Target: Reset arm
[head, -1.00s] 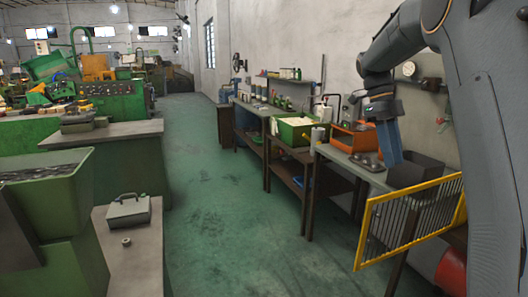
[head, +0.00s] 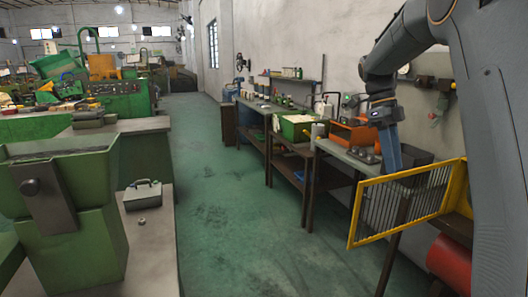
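My arm comes in from the right edge of the head view and bends down over the workbench on the right. My gripper (head: 392,158) hangs at its end, pointing down beside a dark open bin (head: 418,156) on that bench. The fingers are too small and merged to tell whether they are open or shut. I see nothing clearly held.
A yellow-framed barred guard (head: 405,203) stands at the near right, with a red cylinder (head: 452,262) below it. An orange bin (head: 352,135) and a green crate (head: 297,127) sit on the benches. Green machines (head: 75,215) line the left. The green aisle floor (head: 228,215) is clear.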

